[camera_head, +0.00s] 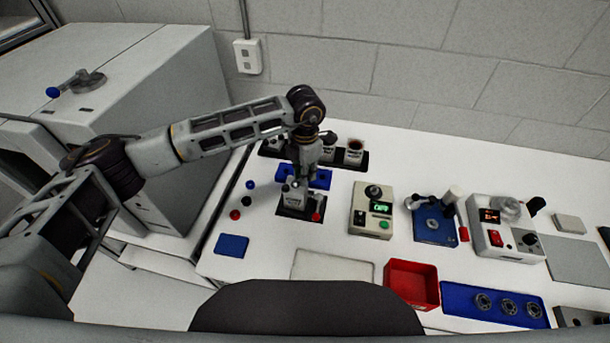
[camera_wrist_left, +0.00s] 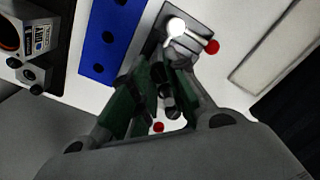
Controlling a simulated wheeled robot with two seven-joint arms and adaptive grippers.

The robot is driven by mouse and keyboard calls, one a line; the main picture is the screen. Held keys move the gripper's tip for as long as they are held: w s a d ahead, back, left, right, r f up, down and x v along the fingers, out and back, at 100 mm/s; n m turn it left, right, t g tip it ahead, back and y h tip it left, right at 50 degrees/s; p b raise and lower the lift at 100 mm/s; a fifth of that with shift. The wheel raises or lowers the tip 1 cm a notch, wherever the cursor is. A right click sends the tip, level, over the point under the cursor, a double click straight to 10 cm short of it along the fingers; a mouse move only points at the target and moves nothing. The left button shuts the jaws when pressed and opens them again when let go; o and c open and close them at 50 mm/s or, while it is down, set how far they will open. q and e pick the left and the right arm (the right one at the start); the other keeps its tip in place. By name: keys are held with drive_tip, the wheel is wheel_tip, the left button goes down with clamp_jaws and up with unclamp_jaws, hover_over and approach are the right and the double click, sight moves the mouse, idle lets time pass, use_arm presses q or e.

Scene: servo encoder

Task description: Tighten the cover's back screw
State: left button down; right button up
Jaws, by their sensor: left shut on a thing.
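My left gripper (camera_head: 298,182) points down over a small grey unit (camera_head: 292,203) on a dark base plate (camera_head: 287,213). In the left wrist view, its green-lined fingers (camera_wrist_left: 166,88) are shut on a dark, slim part (camera_wrist_left: 167,100), mostly hidden between them. A pale, rounded part of the unit (camera_wrist_left: 176,27) shows just beyond the fingertips. A red knob (camera_head: 318,217) sits beside the unit at its right; it also shows in the wrist view (camera_wrist_left: 212,46). The cover's back screw cannot be made out under the fingers. My right gripper is not in view.
A blue block with holes (camera_head: 320,179) and a dark rack with cups (camera_head: 354,153) stand behind. Small blue, black and red knobs (camera_head: 234,215) are at left. A beige meter (camera_head: 372,211), a blue fixture (camera_head: 434,222) and a red bin (camera_head: 411,284) are at right.

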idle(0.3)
use_arm(q)
drive_tip(key=c, duration=1.3)
unclamp_jaws()
drive_tip(key=shift+r, duration=0.15)
drive_tip(key=shift+r, duration=5.9)
